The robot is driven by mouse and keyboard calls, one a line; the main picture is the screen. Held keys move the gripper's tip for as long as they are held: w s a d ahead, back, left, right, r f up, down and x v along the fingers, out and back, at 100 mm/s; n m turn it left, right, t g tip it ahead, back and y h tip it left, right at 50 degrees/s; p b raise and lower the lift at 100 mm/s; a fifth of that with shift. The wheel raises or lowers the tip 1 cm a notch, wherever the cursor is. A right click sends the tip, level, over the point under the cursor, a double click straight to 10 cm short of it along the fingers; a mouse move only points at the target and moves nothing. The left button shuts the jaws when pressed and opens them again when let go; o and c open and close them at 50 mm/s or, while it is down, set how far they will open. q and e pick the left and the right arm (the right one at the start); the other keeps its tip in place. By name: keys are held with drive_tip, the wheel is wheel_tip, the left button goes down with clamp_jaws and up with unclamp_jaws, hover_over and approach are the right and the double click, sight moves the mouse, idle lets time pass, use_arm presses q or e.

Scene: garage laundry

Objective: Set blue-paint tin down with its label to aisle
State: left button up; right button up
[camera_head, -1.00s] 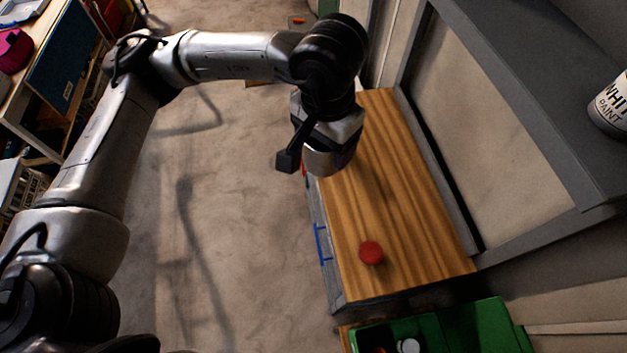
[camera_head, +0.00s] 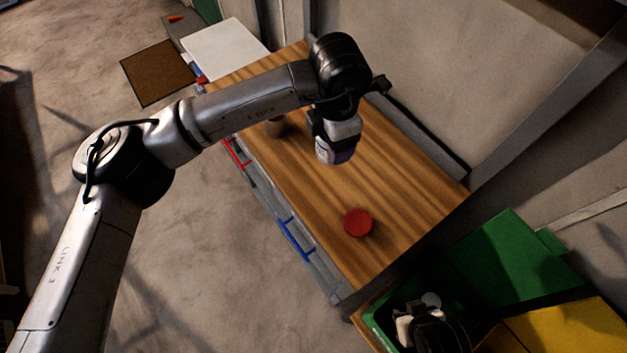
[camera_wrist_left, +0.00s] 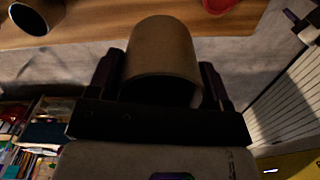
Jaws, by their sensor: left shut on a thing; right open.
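My left gripper (camera_head: 335,143) is shut on a tin (camera_head: 338,154) and holds it over the wooden bench top (camera_head: 400,190). In the left wrist view the held tin (camera_wrist_left: 163,55) is a plain brownish cylinder between the two fingers. In the head view a pale purplish band shows on its lower part; no label words can be read. A second tin (camera_head: 276,127) stands on the bench, partly behind my left arm; a tin at the wrist view's top left (camera_wrist_left: 38,14) looks like the same one. My right gripper (camera_head: 412,322) is open, low at the green bin.
A red disc-shaped thing (camera_head: 358,222) sits near the bench's near end. A green bin (camera_head: 378,325) with an open green lid (camera_head: 510,262) and a yellow lid (camera_head: 575,330) are at the lower right. Red (camera_head: 236,152) and blue (camera_head: 295,239) handles line the bench front. The bench middle is clear.

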use_arm(q)
drive_tip(key=d+f+n+b, duration=0.3)
drive_tip(key=d+f+n, duration=0.3)
drive_tip(key=f, duration=0.1)
drive_tip(key=w+a+f, duration=0.1)
drive_tip(key=a+f, duration=0.1)
drive_tip(key=a, duration=0.1)
drive_tip(key=w+a+f+b, duration=0.1)
drive_tip(key=w+a+f, duration=0.1)
drive_tip(key=a, duration=0.1)
drive_tip(key=w+a+f, duration=0.2)
drive_tip(key=a, duration=0.1)
drive_tip(key=shift+a+f+b, duration=0.3)
drive_tip(key=shift+a, duration=0.05)
drive_tip(key=shift+s+f+b, duration=0.1)
drive_tip(key=shift+f+b, duration=0.25)
drive_tip(key=shift+f, duration=1.7)
drive_tip(key=shift+f, duration=0.1)
drive_tip(key=o, duration=1)
